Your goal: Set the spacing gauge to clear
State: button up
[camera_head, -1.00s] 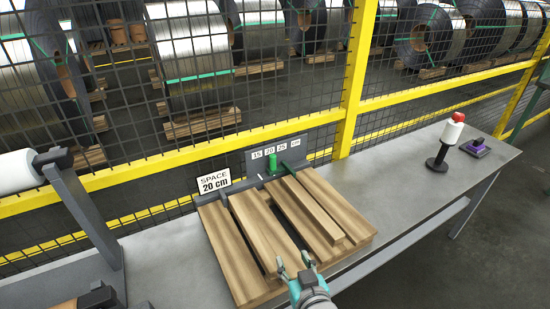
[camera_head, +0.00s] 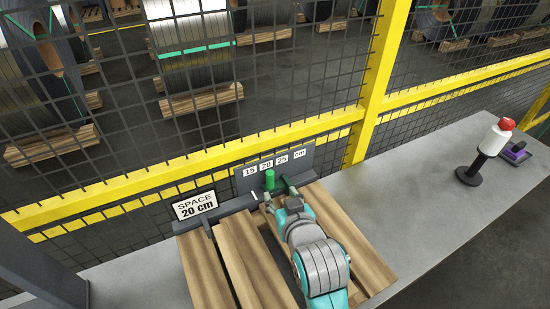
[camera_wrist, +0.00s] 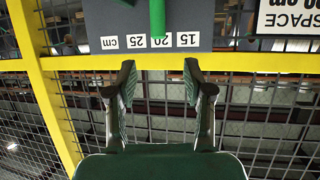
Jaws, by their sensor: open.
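The spacing gauge is a grey plate (camera_head: 245,184) with labels 15, 20, 25 and cm, standing behind the wooden boards. Its green upright knob (camera_head: 270,181) is in front of the plate, close to the 20 label. In the wrist view the knob (camera_wrist: 157,20) partly covers the 20 label. My gripper (camera_head: 278,194) is open and empty, just in front of the knob. In the wrist view its fingertips (camera_wrist: 159,72) are apart, with the knob lined up between them but beyond the tips. A sign (camera_head: 195,205) reads "SPACE 20 cm".
Wooden boards (camera_head: 253,260) lie on the grey bench (camera_head: 420,200) below my gripper. A yellow-framed mesh fence (camera_head: 372,80) stands close behind the gauge. A white roll with a red top (camera_head: 495,138) on a black stand and a purple item (camera_head: 515,153) are at the right.

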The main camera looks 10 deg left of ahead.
aim_at(271, 176)
jog(key=x, duration=1.1)
jog(key=shift+w, duration=0.35)
grip_shut()
